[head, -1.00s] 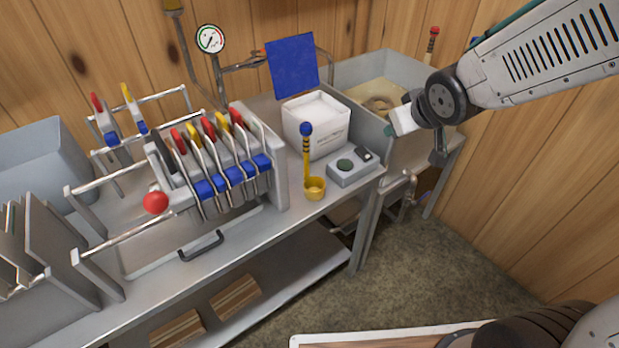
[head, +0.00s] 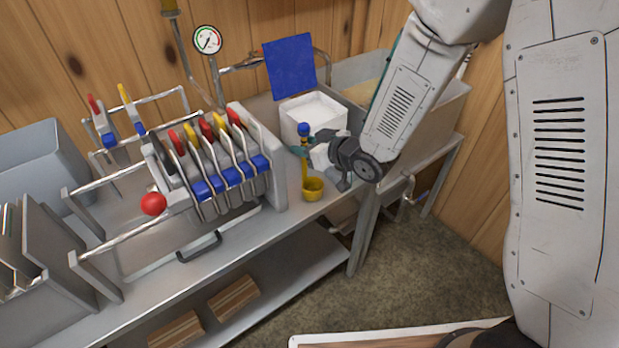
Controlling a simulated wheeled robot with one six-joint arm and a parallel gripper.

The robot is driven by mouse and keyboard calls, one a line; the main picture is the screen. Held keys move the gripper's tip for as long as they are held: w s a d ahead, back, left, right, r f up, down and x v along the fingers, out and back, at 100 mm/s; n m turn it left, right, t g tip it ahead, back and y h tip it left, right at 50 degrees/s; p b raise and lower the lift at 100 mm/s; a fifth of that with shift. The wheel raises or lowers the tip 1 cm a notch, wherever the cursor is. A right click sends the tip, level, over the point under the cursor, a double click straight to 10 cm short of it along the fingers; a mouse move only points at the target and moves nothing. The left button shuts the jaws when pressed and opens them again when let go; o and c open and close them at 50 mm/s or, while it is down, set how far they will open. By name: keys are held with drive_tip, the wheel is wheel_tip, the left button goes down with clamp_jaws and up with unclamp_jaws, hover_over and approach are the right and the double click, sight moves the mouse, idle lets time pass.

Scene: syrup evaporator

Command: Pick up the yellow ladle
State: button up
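The yellow ladle (head: 313,189) stands upright near the front edge of the metal bench, right of the filter press. Its bowl is at the bottom, and its handle rises to a blue top (head: 304,129). My gripper (head: 301,149) is at the upper part of the handle, reaching in from the right. Its fingertips overlap the handle in the picture. The fingers are small and partly hidden, so I cannot tell whether they are around the handle or touching it.
The filter press (head: 215,170) with coloured handles stands close on the left. A white box (head: 313,112) is behind the ladle, partly covered by my gripper. A blue panel (head: 291,66) stands behind it. My arm hides much of the basin (head: 447,100) on the right.

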drive_tip(key=shift+x, duration=1.5)
clamp_jaws()
